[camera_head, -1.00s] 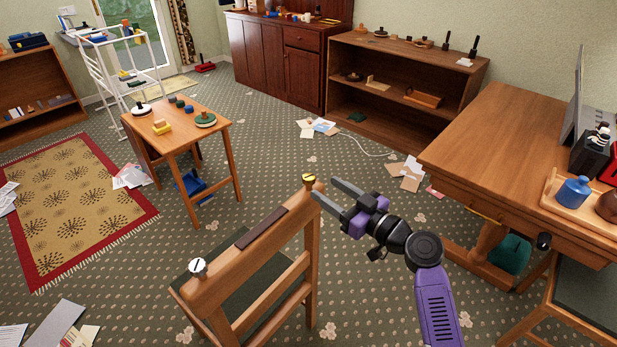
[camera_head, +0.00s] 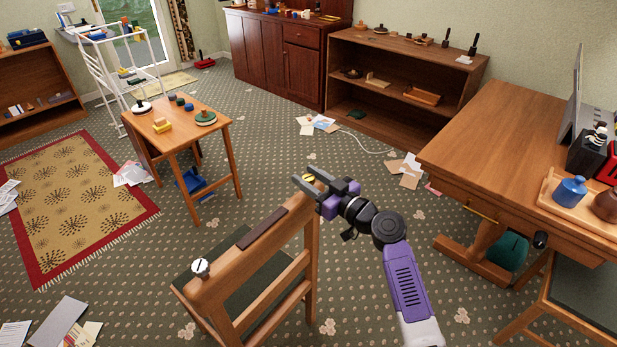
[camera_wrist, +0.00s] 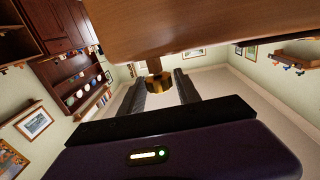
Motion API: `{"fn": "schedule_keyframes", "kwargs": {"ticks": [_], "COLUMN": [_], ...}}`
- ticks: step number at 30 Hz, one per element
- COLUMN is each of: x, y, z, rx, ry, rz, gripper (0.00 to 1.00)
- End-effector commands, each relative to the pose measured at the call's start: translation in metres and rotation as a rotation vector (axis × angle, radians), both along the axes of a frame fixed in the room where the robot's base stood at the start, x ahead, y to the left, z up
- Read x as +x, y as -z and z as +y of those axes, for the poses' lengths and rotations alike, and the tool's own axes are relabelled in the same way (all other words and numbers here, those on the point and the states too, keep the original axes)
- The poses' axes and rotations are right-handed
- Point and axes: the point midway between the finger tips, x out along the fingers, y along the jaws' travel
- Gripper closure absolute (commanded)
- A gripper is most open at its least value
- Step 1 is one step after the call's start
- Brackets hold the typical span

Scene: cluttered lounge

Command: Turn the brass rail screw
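The brass screw (camera_head: 309,178) stands on the far right end of a wooden rail (camera_head: 245,245), the top of a chair-like wooden frame. My gripper (camera_head: 308,182) is at that end, with its fingers level with the screw head. In the wrist view the brass screw (camera_wrist: 158,82) sits between the two spread fingers (camera_wrist: 159,92), with a gap showing on either side. The gripper is open and the screw is not clasped. In the head view the fingers and purple-and-black gripper body partly hide the screw's right side. A silver slotted screw (camera_head: 200,267) stands on the rail's near left end.
A dark strip (camera_head: 262,228) lies along the rail's middle. A wooden desk (camera_head: 490,140) stands to the right, with a chair (camera_head: 580,290) at its front. A small table (camera_head: 175,128) stands to the left.

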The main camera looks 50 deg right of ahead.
Motion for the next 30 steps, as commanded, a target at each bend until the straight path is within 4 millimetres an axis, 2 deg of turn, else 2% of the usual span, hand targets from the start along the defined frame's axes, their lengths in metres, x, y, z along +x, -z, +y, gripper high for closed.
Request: {"fn": "schedule_keyframes", "kwargs": {"ticks": [1,5,6,17,30], "x": [-0.0001,-0.0002,-0.0002,0.0009,0.0012], "y": [0.0,0.0,0.0,0.0009,-0.0029], "z": [0.0,0.0,0.0,0.0011,0.0002], "rx": [0.0,0.0,0.0,0.002,0.004], "ry": [0.0,0.0,0.0,0.05,0.262], "rz": [0.0,0.0,0.0,0.006,0.011], "gripper": [0.73,0.98,1.0,1.0,1.0]}}
